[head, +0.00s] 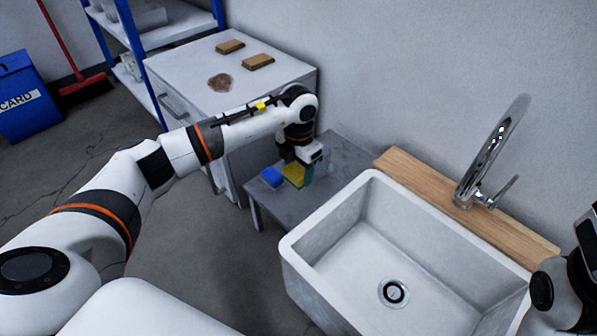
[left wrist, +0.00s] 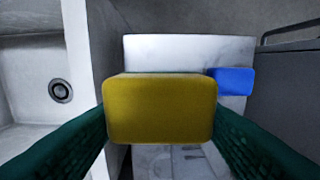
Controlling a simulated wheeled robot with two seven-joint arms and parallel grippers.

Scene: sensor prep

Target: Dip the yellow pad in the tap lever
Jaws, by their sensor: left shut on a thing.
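The yellow pad (head: 293,175) is at my left gripper (head: 299,174), over the small grey table left of the sink. In the left wrist view the yellow pad (left wrist: 160,109) sits between the two green fingers, and the gripper is shut on it. The tap lever (head: 504,191) is on the right side of the chrome tap (head: 486,155), which stands on the wooden ledge behind the sink, well to the right of my left gripper. Part of my right arm shows at the right edge, but its fingers are not in view.
A blue pad (head: 271,176) lies on the grey table (head: 262,202), left of the yellow one. The white sink (head: 335,258) is empty. A white cabinet (head: 190,72) behind carries two brown blocks (head: 257,62) and a brown patch. The blue pad also shows in the left wrist view (left wrist: 233,81).

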